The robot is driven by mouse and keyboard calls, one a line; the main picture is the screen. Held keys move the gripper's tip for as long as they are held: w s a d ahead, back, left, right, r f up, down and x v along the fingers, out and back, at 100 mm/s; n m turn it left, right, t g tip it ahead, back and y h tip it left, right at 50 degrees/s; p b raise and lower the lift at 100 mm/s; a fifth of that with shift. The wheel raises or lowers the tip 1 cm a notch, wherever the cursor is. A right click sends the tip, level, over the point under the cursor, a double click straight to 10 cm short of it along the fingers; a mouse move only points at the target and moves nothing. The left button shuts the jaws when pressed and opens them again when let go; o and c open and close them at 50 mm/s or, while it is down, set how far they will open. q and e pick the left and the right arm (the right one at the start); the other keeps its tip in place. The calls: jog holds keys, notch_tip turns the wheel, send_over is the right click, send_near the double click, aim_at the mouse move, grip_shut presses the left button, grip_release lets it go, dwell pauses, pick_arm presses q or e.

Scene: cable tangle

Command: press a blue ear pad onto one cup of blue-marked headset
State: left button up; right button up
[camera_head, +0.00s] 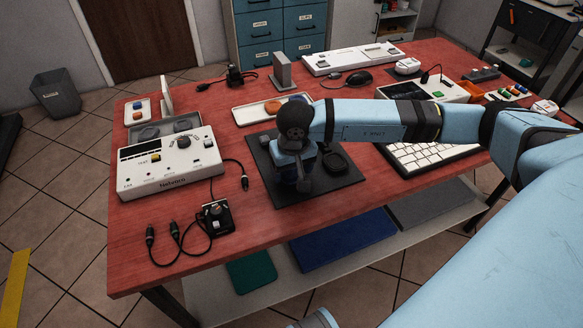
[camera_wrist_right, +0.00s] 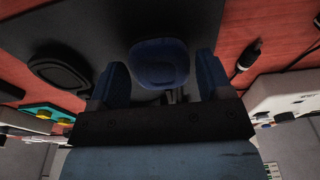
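My right gripper (camera_head: 303,184) points down over the dark mat (camera_head: 283,193) in the head view. In the right wrist view its two fingers (camera_wrist_right: 162,78) are apart, with a dark blue oval ear pad (camera_wrist_right: 160,62) between them and a gap visible on each side. Whether the pad sits on a headset cup cannot be told. A dark round headset cup (camera_head: 336,162) lies on the mat beside the gripper; it also shows in the right wrist view (camera_wrist_right: 60,74). The gripper hides much of the headset in the head view.
A pale tray (camera_head: 241,117) with orange and dark pads lies behind the mat. A white control box (camera_head: 172,183) stands left, with a small black device (camera_head: 217,217) and cables in front. A keyboard (camera_head: 430,158) lies right, beneath my arm.

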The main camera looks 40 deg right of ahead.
jog(key=shift+o, duration=1.2)
notch_tip(320, 180, up, 3)
jog(key=shift+s+r, duration=0.1)
jog(key=shift+r, duration=0.05)
pick_arm(q)
jog(key=shift+r+p, duration=0.65)
jog(key=shift+r, duration=0.05)
pick_arm(e)
notch_tip(320, 180, up, 10)
jog(key=s, duration=0.1)
jog(key=shift+s+a+r, duration=0.15)
jog(key=shift+s+r, duration=0.05)
pick_arm(q)
jog(key=shift+s, duration=0.15)
pick_arm(e)
jog(key=shift+s, duration=0.1)
